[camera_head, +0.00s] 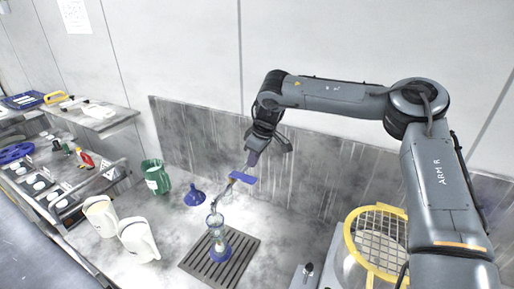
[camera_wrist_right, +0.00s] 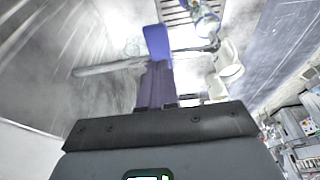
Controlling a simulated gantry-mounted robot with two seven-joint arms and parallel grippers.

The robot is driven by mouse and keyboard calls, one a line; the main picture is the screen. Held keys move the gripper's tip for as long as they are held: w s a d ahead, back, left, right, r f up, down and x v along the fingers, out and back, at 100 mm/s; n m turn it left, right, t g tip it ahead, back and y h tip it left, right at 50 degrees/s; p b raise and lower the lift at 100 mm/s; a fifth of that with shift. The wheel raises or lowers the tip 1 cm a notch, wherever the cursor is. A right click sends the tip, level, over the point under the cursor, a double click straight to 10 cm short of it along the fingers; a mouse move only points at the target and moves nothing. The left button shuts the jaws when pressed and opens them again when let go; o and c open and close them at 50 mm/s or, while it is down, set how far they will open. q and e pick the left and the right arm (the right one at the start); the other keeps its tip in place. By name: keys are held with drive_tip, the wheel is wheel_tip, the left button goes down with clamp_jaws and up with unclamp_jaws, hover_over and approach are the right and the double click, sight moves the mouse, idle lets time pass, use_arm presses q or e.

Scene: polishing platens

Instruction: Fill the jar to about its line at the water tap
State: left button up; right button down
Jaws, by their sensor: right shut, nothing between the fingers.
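The clear jar (camera_head: 215,222) stands upright on the dark slatted drain grate (camera_head: 192,264), with blue around its base. It also shows at the top of the right wrist view (camera_wrist_right: 207,26). Its line, its water level and any running stream are too small to make out. The water tap has a blue lever (camera_head: 243,178) and a thin metal spout over the jar; the lever (camera_wrist_right: 157,42) is straight ahead in the wrist view. My right gripper (camera_head: 252,158) is shut and empty, its fingertips at the lever's edge; I cannot tell whether they touch it. My left gripper is not in view.
A blue funnel (camera_head: 195,196) and a green jug (camera_head: 156,177) stand left of the tap. Two white pitchers (camera_head: 138,240) stand front left. A yellow-rimmed mesh basket (camera_head: 378,245) is at right. A stained metal splashback (camera_head: 310,165) rises behind.

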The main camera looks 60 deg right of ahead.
sight(250, 179)
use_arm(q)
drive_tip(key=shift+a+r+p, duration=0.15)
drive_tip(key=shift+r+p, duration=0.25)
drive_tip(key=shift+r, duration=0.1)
use_arm(e)
drive_tip(key=shift+s+x, duration=0.2)
drive_tip(key=shift+x, duration=0.75)
drive_tip(key=shift+s+x, duration=0.2)
drive_tip(key=shift+x, duration=0.75)
drive_tip(key=shift+s+x, duration=0.2)
drive_tip(key=shift+x, duration=0.75)
drive_tip(key=shift+f, duration=0.2)
